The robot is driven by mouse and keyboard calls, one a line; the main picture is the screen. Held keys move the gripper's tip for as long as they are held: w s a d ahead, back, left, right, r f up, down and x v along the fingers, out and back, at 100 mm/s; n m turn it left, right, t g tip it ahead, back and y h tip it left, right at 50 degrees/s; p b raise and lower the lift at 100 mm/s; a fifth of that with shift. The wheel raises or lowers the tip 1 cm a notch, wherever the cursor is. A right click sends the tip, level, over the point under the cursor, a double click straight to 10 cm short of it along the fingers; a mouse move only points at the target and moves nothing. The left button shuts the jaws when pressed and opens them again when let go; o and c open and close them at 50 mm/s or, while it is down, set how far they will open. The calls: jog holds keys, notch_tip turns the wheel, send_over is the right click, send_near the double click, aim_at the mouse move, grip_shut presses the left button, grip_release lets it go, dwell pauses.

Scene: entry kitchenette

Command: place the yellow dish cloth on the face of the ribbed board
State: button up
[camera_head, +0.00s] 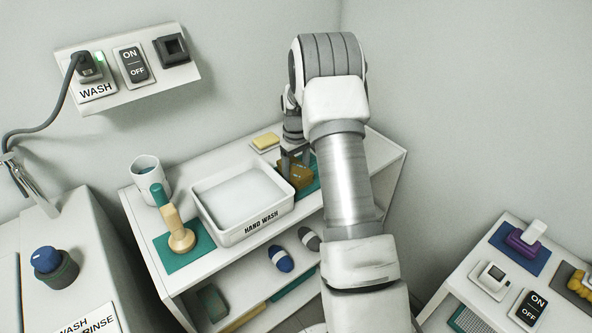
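My gripper (294,160) points down at the back right of the white shelf unit's top. Its fingers are at an ochre-yellow folded-looking block (298,177) over a green mat (311,187); this may be the yellow dish cloth. My arm hides part of this area, and I cannot tell whether the fingers grip the block or only stand beside it. A paler yellow block (266,141) lies on a small white base behind the basin. I cannot clearly identify a ribbed board in this view.
A white basin (262,228) marked HAND WASH fills the middle of the top. Left of it are a mug (147,175) and a wooden brush (180,236) with a green handle on a green mat. A lower shelf holds several items. Another table (455,291) stands at the right.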

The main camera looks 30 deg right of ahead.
jog(key=o, duration=0.4)
jog(key=shift+c, duration=0.2)
jog(key=shift+r, duration=0.15)
